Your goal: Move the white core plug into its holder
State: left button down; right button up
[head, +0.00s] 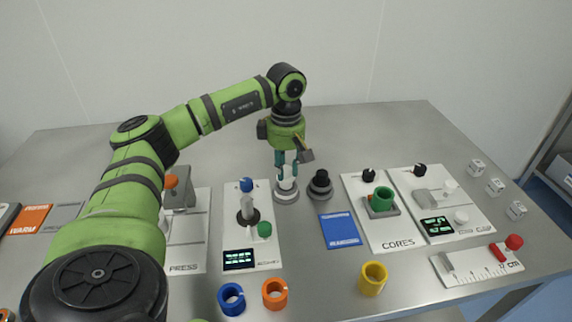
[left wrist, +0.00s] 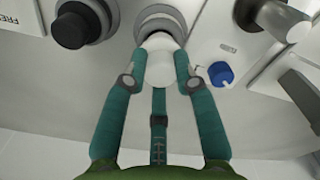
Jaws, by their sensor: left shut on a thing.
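My left gripper (head: 287,166) points down at the middle of the table. Its teal fingers are shut on the white core plug (head: 287,184), gripping it from both sides. The plug also shows between the fingertips in the left wrist view (left wrist: 160,66). Right below the plug is a round grey base (head: 286,196), which shows as grey rings in the left wrist view (left wrist: 165,22). I cannot tell whether the plug is seated in this base or just above it. My right gripper is not in view.
A dark plug on a round base (head: 320,186) stands close on the right. A panel with a blue knob (head: 246,185) and grey cylinder is close on the left. A blue card (head: 341,231) and the CORES panel (head: 397,228) lie to the right. The table behind is clear.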

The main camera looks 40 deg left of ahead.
pick_arm(q)
jog(key=shift+f+b, duration=0.75)
jog(key=shift+f, duration=0.6)
dwell(0.3)
jog(key=c, duration=0.9)
grip_release()
jog(key=shift+r, duration=0.15)
notch_tip(320, 180, up, 12)
jog(key=shift+f, duration=0.1)
